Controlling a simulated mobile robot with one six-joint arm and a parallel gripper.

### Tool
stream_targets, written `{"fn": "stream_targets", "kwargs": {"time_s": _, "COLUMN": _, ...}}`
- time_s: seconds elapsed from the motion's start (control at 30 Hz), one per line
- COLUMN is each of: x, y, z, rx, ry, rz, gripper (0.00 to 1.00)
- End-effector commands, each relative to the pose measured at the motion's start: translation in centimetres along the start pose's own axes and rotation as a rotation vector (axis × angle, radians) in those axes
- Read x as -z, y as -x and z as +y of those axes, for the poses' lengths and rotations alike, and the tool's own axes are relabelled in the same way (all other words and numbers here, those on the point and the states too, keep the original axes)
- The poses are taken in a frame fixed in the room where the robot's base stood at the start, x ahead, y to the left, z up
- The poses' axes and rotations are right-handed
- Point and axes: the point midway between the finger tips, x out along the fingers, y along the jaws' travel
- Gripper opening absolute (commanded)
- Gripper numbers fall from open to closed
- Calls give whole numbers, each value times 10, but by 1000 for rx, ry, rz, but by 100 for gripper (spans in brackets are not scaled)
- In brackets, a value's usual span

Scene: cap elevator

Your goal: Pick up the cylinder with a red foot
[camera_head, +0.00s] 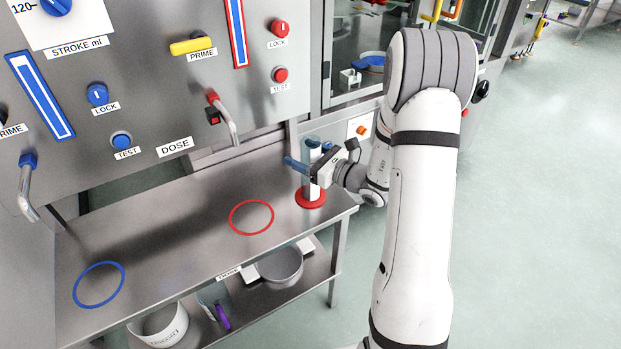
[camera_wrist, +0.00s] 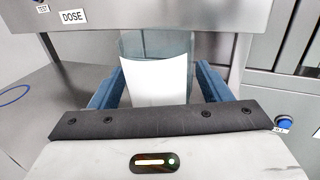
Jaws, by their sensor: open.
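The cylinder (camera_head: 313,180) stands upright near the right end of the steel table, clear with a white part and a round red foot (camera_head: 310,198). My gripper (camera_head: 306,158) reaches it from the right at its upper half, well above the foot. In the wrist view the cylinder (camera_wrist: 155,78) shows as a white surface with clear glass behind it, between the two blue fingers of my gripper (camera_wrist: 158,88). The fingers are open, one on each side. A gap shows on the right; contact on the left is hard to tell. The foot is hidden in the wrist view.
A red ring (camera_head: 251,218) and a blue ring (camera_head: 99,285) mark the steel table. A red-tipped spout (camera_head: 225,118) hangs from the dosing panel left of the cylinder. A pot (camera_head: 280,268) and a white bucket (camera_head: 160,325) sit on the lower shelf.

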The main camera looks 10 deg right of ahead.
Motion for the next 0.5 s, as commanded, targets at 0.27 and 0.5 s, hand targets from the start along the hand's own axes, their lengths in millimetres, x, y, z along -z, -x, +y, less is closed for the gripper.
{"fn": "stream_targets", "kwargs": {"time_s": 0.27, "x": 0, "y": 0, "z": -1, "rx": 2, "ry": 0, "rz": 0, "gripper": 65}}
{"fn": "stream_targets", "kwargs": {"time_s": 0.5, "x": 0, "y": 0, "z": -1, "rx": 3, "ry": 1, "rz": 0, "gripper": 46}}
